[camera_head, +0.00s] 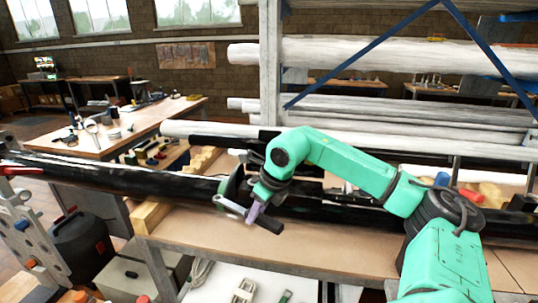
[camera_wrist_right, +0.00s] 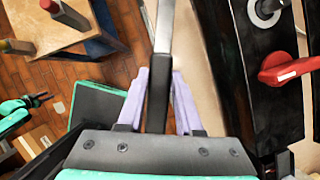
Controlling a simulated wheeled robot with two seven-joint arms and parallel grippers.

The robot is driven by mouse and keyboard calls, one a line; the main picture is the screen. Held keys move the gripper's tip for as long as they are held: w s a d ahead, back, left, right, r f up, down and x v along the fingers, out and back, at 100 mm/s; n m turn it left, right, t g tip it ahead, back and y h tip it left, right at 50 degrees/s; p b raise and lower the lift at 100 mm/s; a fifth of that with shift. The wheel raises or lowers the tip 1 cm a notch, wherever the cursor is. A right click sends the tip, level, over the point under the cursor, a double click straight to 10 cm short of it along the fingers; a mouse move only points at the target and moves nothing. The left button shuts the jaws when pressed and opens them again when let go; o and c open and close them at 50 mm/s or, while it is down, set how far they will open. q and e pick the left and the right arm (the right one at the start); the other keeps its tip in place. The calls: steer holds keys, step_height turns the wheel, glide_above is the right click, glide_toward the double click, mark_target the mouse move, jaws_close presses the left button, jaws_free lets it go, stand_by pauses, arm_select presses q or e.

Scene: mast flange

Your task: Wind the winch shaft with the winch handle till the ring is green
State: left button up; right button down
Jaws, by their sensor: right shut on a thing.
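My right gripper (camera_head: 254,212) is in front of the black mast (camera_head: 110,178), with its lavender fingers shut on the winch handle. The handle's black grip (camera_wrist_right: 158,100) is between the fingers in the right wrist view, and its metal arm (camera_wrist_right: 165,25) runs out of the top of the picture. In the head view the metal arm (camera_head: 230,205) reaches left from the grip. A dark green part (camera_head: 229,187) shows just behind it; I cannot tell whether this is the ring. I cannot make out the winch shaft or whether the handle sits on it.
A wooden block (camera_head: 150,215) is under the mast on the bench (camera_head: 200,240). White poles (camera_head: 340,58) lie on the rack behind.

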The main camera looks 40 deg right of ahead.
arm_select(q)
steer(key=r+p, duration=0.1)
steer(key=r, duration=0.1)
steer(key=s+r+p, duration=0.1)
steer(key=shift+a+r+p, duration=0.1)
steer(key=shift+r+p, duration=0.2)
steer(key=shift+r, duration=0.1)
arm_select(e)
steer(key=d+r+m+h, duration=0.2)
steer(key=d+r+m, duration=0.2)
steer(key=r+m, duration=0.3)
step_height(320, 180, up, 2)
steer(key=shift+r+m+h, duration=0.1)
steer(key=shift+m+h, duration=0.2)
steer(key=shift+h, duration=0.1)
steer(key=shift+d, duration=0.1)
arm_select(q)
steer(key=shift+f, duration=0.1)
step_height(320, 180, down, 3)
steer(key=b, duration=0.3)
steer(key=shift+f+b, duration=0.2)
steer(key=shift+b, duration=0.1)
arm_select(e)
step_height(320, 180, down, 4)
steer(key=shift+s+f, duration=0.1)
steer(key=shift+s, duration=0.05)
